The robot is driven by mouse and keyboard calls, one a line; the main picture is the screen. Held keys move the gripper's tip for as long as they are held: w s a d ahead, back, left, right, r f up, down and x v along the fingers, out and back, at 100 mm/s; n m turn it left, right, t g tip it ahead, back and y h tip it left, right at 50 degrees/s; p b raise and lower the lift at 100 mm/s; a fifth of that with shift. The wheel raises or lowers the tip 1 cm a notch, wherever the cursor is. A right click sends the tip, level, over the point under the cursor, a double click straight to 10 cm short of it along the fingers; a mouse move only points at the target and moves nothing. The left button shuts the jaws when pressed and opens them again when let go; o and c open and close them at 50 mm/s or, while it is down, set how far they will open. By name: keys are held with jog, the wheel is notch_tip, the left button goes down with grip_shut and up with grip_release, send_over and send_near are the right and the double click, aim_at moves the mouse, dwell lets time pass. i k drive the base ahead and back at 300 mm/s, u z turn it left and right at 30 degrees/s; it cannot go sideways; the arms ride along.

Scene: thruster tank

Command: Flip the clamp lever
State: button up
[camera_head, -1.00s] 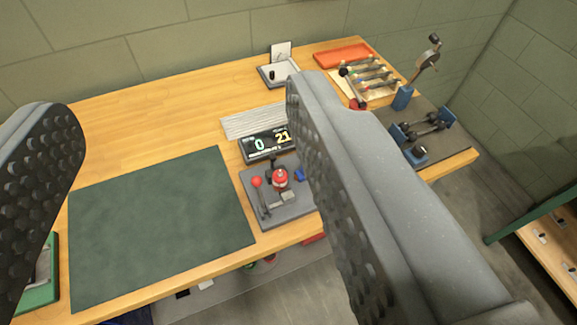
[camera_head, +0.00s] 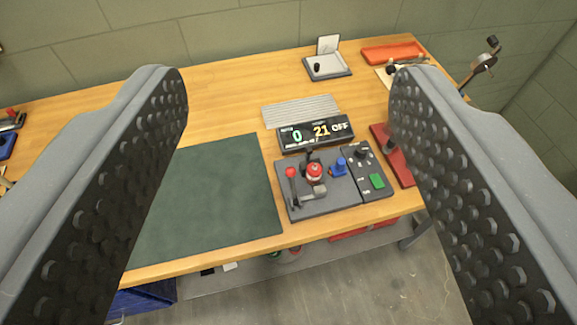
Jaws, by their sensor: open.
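My gripper (camera_head: 290,105) is open and empty, its two studded fingers at the left and right of the view, well above the bench. Between them, farther off, a grey fixture plate (camera_head: 318,207) lies near the bench's front edge. On its left side stands a clamp lever with a red ball knob (camera_head: 291,172), its dark arm upright or nearly so. Beside it is a red-topped part (camera_head: 314,171) with a metal block at its foot. A small blue part (camera_head: 340,166) sits to its right. Nothing touches the fingers.
A dark control box (camera_head: 367,184) with a green button adjoins the plate. Behind stands a display (camera_head: 315,133) reading 0, 21 and OFF, then a ribbed grey panel (camera_head: 300,111). A dark green mat (camera_head: 215,205) lies left. A red base (camera_head: 392,155) is partly hidden by the right finger.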

aim_at(290, 171)
jog(key=u, duration=2.1)
jog(key=k, duration=0.85)
jog(key=z, duration=1.65)
jog(key=i, duration=1)
jog(key=u, duration=0.05)
